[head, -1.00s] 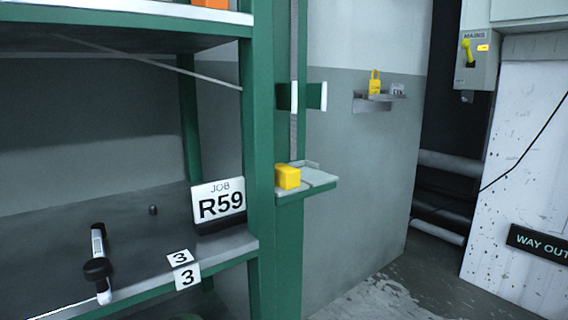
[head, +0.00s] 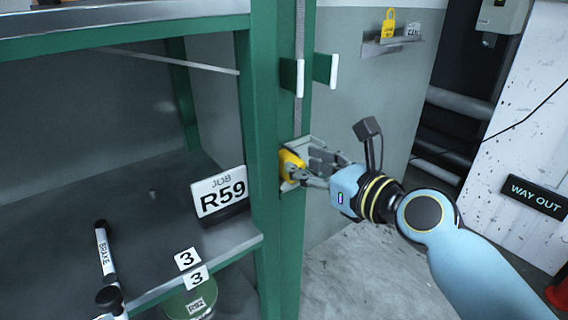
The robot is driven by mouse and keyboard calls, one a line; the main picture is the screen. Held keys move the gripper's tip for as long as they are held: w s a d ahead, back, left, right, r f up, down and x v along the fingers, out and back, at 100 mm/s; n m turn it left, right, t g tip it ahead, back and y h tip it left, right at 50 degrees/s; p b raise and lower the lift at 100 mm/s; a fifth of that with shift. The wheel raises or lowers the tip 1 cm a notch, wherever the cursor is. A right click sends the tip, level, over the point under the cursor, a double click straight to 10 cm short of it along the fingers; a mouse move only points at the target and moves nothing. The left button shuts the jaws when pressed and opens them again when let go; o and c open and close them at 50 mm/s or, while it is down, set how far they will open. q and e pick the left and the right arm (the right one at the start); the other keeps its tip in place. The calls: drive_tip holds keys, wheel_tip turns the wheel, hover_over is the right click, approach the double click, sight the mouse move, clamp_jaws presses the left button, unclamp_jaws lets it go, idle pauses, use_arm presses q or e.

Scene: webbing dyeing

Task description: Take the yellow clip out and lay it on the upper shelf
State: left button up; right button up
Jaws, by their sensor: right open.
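My left gripper is not in view.
The green post (head: 268,120) stands between the clip and the shelves. White-edged green plates (head: 325,69) stick out above the ledge. The lower shelf holds a job sign (head: 219,190) and a dark-ended brake bar (head: 105,255). A yellow padlock (head: 388,25) is on a wall bracket.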

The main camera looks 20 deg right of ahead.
sight(288, 158)
drive_tip(key=shift+w+a+f, duration=0.25)
drive_tip(key=shift+w, duration=0.35)
drive_tip(key=x, duration=0.3)
drive_tip(key=b+x, duration=0.1)
drive_tip(key=shift+w+f, duration=0.15)
drive_tip(key=shift+f, duration=0.2)
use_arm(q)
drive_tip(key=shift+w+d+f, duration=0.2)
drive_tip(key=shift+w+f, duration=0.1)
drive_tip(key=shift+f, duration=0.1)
use_arm(e)
drive_tip(key=shift+c, duration=0.5)
drive_tip(key=c, duration=0.7)
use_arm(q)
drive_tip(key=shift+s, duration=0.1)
